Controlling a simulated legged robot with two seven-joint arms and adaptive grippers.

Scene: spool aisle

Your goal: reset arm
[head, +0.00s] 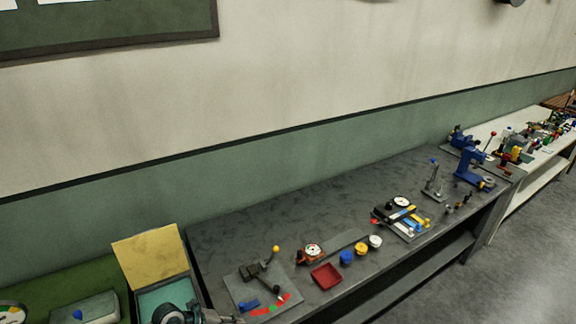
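A grey and dark round mechanical part (172,313), which looks like part of my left arm, cuts into the bottom edge in front of the open yellow-lidded box. Light grey pieces at its right, perhaps my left gripper (215,318), are mostly cut off by the frame edge. I cannot make out the fingertips or anything held. My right arm and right gripper are not in view.
A long dark workbench (225,225) runs to the back right. It bears a lever fixture plate (262,285), a red tray (326,276), blue, yellow and white caps, and a blue press (470,165). The yellow-lidded box (153,256) stands at left. Grey floor (520,270) is clear at right.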

